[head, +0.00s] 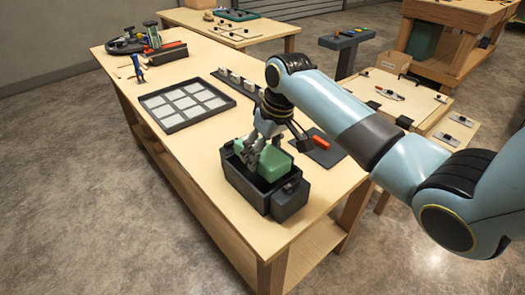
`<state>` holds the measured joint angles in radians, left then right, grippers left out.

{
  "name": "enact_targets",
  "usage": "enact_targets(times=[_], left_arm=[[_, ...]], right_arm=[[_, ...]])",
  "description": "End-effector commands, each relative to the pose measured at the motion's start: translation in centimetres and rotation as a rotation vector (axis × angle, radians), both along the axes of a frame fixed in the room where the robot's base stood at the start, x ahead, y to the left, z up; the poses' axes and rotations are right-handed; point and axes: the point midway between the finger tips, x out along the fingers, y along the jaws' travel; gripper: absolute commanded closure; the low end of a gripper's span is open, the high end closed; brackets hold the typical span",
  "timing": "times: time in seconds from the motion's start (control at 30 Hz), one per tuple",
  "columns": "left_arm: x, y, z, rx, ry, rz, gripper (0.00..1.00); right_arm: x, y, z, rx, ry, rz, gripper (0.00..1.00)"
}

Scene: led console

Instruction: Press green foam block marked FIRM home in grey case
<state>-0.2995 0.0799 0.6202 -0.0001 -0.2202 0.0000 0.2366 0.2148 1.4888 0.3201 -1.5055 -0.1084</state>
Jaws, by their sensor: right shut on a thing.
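The grey case (236,184) stands open at the near end of the wooden bench. A green foam block (273,163) is at its opening, partly inside and tilted, with its top above the rim. Any marking on it is too small to read. A second bit of green (238,146) shows at the case's far left corner. My right gripper (258,158) reaches down from the right over the case and is shut on the green block. Its fingers hide part of the block and the case's inside. My left gripper is not in view.
A dark tray with pale squares (184,104) lies left of the case on the bench. Tools and a dark holder (150,42) stand at the far end. The bench's front edge is close to the case.

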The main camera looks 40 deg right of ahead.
Motion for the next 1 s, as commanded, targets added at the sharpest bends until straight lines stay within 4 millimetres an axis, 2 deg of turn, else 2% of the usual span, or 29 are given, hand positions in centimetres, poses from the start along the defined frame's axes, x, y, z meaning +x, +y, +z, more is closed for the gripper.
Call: enact_targets(times=[1.0], left_arm=[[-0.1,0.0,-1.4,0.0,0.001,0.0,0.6]], right_arm=[[0.0,0.0,-3.1,0.0,0.001,0.0,0.53]])
